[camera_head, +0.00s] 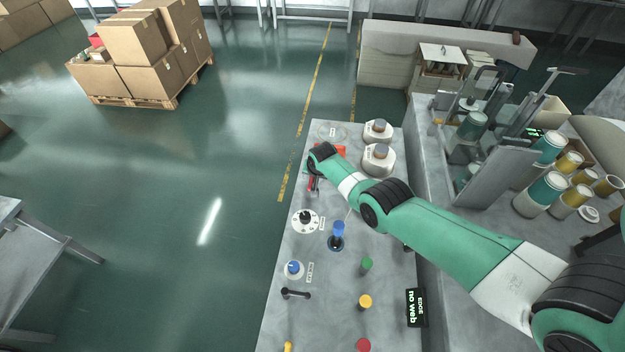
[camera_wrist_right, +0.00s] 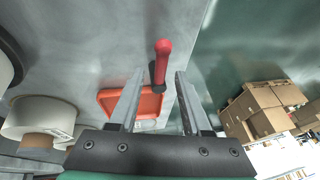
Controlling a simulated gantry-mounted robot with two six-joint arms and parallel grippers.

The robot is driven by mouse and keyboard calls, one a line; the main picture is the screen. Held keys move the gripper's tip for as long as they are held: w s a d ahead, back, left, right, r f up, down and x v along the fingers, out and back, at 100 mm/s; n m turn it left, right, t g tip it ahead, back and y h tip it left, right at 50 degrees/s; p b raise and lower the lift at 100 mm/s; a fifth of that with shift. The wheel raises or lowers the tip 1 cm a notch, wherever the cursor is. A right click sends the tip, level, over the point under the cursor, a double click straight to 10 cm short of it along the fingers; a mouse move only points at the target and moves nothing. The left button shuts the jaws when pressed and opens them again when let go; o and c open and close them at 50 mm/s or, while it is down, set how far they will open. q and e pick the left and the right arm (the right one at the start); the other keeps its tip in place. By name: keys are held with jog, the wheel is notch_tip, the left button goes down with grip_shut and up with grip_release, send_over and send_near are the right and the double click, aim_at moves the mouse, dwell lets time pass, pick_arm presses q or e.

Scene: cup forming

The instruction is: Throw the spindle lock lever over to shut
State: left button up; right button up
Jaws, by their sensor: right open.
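A red-handled lever (camera_wrist_right: 162,60) shows in the wrist view, its grip rounded and its black foot lower down. It appears to be the spindle lock lever, though no label on it is readable. My right gripper (camera_wrist_right: 160,85) is open, with its two fingers on either side of the red grip in the picture; whether they touch it I cannot tell. In the head view my right gripper (camera_head: 315,182) is over the left edge of the grey panel, beside the red lever (camera_head: 310,184), which is partly hidden. My left gripper is not in view.
An orange-red tray (camera_wrist_right: 140,102) lies close to the lever. The panel also carries a black dial (camera_head: 305,218), a blue knob (camera_head: 293,268), a black lever (camera_head: 296,293) and coloured buttons. Two white round units (camera_head: 378,160) stand at the panel's far right. Open floor lies left.

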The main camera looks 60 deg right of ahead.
jog(key=shift+c, duration=0.2)
grip_shut()
dwell(1.1)
